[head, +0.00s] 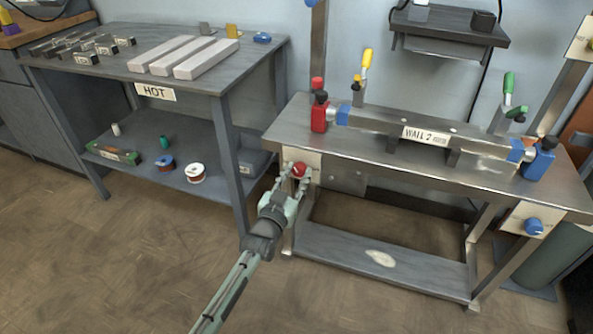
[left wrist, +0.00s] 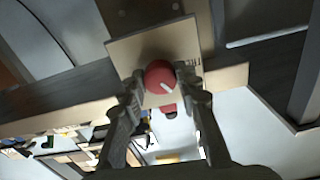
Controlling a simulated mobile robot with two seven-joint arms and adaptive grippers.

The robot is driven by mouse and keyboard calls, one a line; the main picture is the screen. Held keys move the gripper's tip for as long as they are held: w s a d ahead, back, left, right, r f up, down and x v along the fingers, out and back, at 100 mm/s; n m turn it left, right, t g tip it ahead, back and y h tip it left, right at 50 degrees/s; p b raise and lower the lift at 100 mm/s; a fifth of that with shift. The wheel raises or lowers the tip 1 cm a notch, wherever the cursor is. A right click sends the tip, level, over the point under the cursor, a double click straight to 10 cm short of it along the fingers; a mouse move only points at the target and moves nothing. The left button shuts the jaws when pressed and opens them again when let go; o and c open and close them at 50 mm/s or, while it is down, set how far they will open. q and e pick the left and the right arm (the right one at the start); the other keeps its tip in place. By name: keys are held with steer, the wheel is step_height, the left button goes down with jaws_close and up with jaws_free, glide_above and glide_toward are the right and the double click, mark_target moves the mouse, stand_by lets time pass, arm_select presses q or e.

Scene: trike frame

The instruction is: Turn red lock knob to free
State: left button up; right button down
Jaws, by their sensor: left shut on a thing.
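The red lock knob (head: 299,170) is on a pale plate (head: 314,160) at the left front of the steel bench. My left gripper (head: 298,174) reaches up to it from below, with a finger on each side, shut on the knob. In the left wrist view the knob (left wrist: 160,77) is round and red with a white pointer mark, between the fingertips of my left gripper (left wrist: 160,82). Lettering on the plate (left wrist: 130,50) beside it is partly hidden and hard to read. My right gripper is not in view.
The steel bench (head: 285,130) carries a long bar fixture (head: 380,125) between a red block (head: 319,116) and a blue block (head: 538,162). A blue knob (head: 533,226) is at its right front. Floor in front is clear.

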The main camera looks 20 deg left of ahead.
arm_select(q)
steer(key=n, duration=0.3)
steer(key=shift+r+p, duration=0.1)
steer(key=shift+p, duration=0.2)
steer(key=shift+n, duration=0.8)
steer(key=n, duration=0.2)
steer(key=shift+n, duration=2.7)
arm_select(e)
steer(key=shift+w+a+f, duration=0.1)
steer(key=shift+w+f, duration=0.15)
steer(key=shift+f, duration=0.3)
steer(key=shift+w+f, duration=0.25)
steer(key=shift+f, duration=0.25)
arm_select(q)
steer(key=o, duration=1.2)
steer(key=shift+d, duration=0.1)
steer(key=shift+c, duration=0.2)
